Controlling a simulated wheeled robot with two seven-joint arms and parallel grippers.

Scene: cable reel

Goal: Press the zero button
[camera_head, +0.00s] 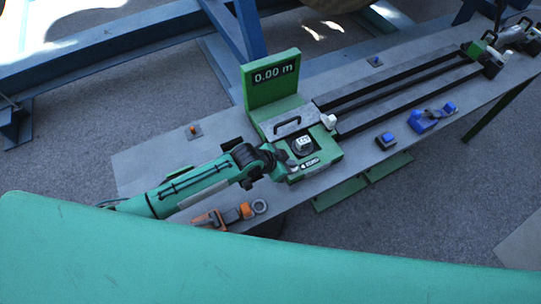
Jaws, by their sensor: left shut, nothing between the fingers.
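A green measuring unit (322,163) stands on a long grey bench, with an upright display (273,78) that reads 0.00 m. A black round piece with a pale face (303,144) sits on top of the unit, beside a handle. My left arm comes in from the left, low over the bench. My left gripper (291,164) is shut and empty at the near left edge of the unit, close to the round piece. I cannot tell whether it touches the unit. No zero button can be made out clearly. My right gripper is not in view.
The grey bench (147,163) runs to the upper right, with dark rails (400,85) behind the unit. An orange tool (222,216) and a grey ring (259,206) lie near my left arm. A blue tool (431,118) lies on the right. Blue steel frames stand behind.

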